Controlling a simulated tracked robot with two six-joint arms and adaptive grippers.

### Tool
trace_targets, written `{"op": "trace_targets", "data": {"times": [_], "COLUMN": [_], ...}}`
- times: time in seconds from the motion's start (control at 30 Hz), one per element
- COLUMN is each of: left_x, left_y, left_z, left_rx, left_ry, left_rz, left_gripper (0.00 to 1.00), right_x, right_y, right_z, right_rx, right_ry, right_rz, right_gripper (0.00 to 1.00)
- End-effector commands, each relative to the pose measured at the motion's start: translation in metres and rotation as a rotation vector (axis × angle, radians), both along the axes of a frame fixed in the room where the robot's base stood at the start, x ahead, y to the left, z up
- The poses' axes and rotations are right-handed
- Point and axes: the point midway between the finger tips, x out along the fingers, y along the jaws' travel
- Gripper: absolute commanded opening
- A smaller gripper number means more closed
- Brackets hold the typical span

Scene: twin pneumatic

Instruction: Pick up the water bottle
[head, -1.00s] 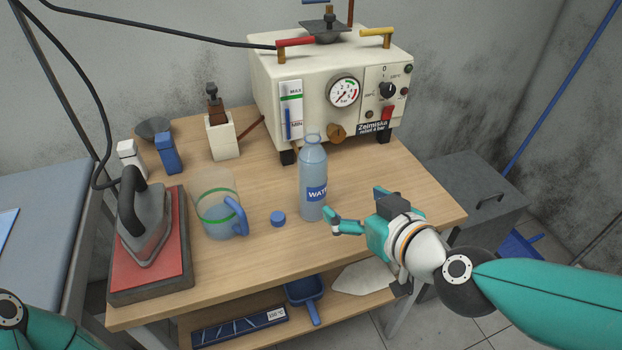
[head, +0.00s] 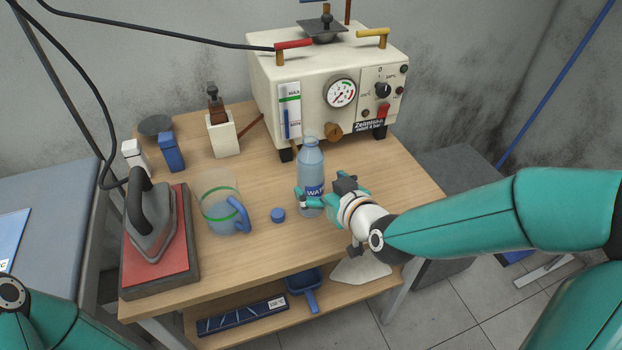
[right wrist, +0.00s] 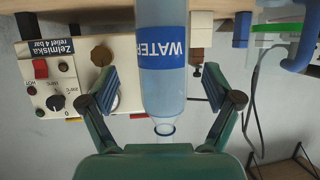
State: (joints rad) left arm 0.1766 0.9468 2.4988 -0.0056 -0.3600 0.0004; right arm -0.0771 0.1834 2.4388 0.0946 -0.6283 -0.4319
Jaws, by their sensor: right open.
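The clear water bottle (head: 311,165) with a blue "WATER" label stands upright and uncapped on the wooden table. My right gripper (head: 322,191) is at its lower half, with one finger across the front of the label. In the right wrist view the bottle (right wrist: 163,85) appears upside down between the two spread fingers of the right gripper (right wrist: 160,88), with a gap on each side. The right gripper is open. Only part of my left arm shows at the lower left of the head view; its gripper is out of view.
A blue cap (head: 278,215) and a measuring jug (head: 219,211) stand left of the bottle. A steam generator (head: 310,98) is behind it. An iron (head: 153,232) rests on a red pad at the left. The table's right front is clear.

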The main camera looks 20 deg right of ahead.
Motion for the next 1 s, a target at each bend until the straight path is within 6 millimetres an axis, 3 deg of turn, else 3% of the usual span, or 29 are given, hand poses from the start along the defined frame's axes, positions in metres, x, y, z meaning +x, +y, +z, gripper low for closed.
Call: {"op": "trace_targets", "data": {"times": [0.33, 0.63, 1.0], "left_x": [0.000, 0.000, 0.000], "left_y": [0.000, 0.000, 0.000], "left_z": [0.009, 0.009, 0.009], "left_rx": [0.000, 0.000, 0.000], "left_ry": [0.000, 0.000, 0.000], "left_rz": [0.000, 0.000, 0.000], "left_gripper": [0.56, 0.56, 0.56], "right_x": [0.039, 0.044, 0.044], "right_y": [0.010, 0.011, 0.011], "right_z": [-0.013, -0.015, -0.016], "right_rx": [0.000, 0.001, 0.001], "right_ry": [0.001, 0.000, 0.001], "right_rz": [0.001, 0.002, 0.002], "right_gripper": [0.89, 0.89, 0.29]}}
